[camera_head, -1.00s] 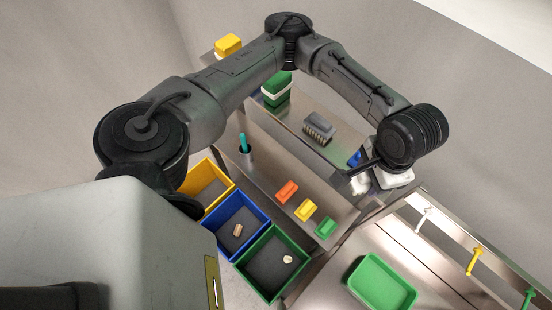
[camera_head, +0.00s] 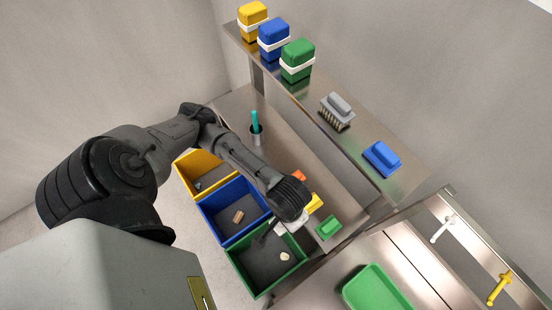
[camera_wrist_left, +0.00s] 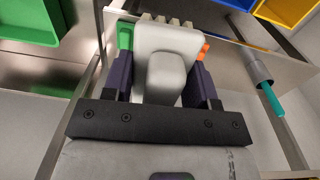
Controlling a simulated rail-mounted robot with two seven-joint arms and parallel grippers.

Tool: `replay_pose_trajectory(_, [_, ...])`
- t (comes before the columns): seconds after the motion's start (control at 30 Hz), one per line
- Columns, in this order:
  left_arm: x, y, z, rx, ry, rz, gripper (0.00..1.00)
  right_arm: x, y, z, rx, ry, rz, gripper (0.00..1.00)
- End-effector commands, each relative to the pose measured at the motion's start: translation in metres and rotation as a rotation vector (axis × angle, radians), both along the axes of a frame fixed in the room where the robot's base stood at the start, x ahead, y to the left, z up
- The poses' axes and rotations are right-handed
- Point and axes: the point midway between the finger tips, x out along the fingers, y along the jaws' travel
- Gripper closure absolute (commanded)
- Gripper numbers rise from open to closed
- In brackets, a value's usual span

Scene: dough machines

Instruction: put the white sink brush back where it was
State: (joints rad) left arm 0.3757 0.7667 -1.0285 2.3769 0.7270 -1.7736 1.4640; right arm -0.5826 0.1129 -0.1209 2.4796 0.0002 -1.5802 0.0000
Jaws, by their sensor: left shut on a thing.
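The white brush (camera_wrist_left: 165,75) is between the fingers of my left gripper (camera_wrist_left: 161,82) in the left wrist view, its block handle towards the camera and bristle tufts at its far edge. The left gripper is shut on it. In the head view, my left arm hangs over the lower counter's front edge beside the green bin, and the wrist mostly hides the brush; a pale part shows below it. A grey brush (camera_head: 338,110) and a blue brush (camera_head: 381,158) lie on the upper shelf (camera_head: 402,184). My right gripper is not in view.
Yellow (camera_head: 190,160), blue (camera_head: 222,236) and green (camera_head: 253,290) bins stand below. The counter holds a teal-handled tool in a cup (camera_head: 256,130) and orange, yellow and green blocks (camera_head: 328,227). Three canisters (camera_head: 297,61) stand on the shelf. A green tray (camera_head: 372,290) lies right.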

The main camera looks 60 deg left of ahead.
Motion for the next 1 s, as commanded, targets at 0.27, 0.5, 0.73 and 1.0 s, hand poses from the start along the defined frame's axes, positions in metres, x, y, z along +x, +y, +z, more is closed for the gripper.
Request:
replay_pose_trajectory(0.27, [0.023, 0.054, -0.107, 0.027, 0.015, 0.32, 0.69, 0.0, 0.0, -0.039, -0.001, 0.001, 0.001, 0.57])
replay_pose_trajectory(0.5, [0.069, 0.128, -0.133, 0.034, 0.018, 0.429, 0.69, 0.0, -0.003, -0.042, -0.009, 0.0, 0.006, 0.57])
replay_pose_trajectory(0.73, [0.087, 0.158, -0.138, 0.028, 0.019, 0.374, 0.69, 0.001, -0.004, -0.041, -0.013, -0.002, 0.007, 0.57])
replay_pose_trajectory(1.0, [0.094, 0.203, -0.164, 0.033, 0.022, 0.351, 0.69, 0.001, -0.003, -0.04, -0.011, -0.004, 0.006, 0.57])
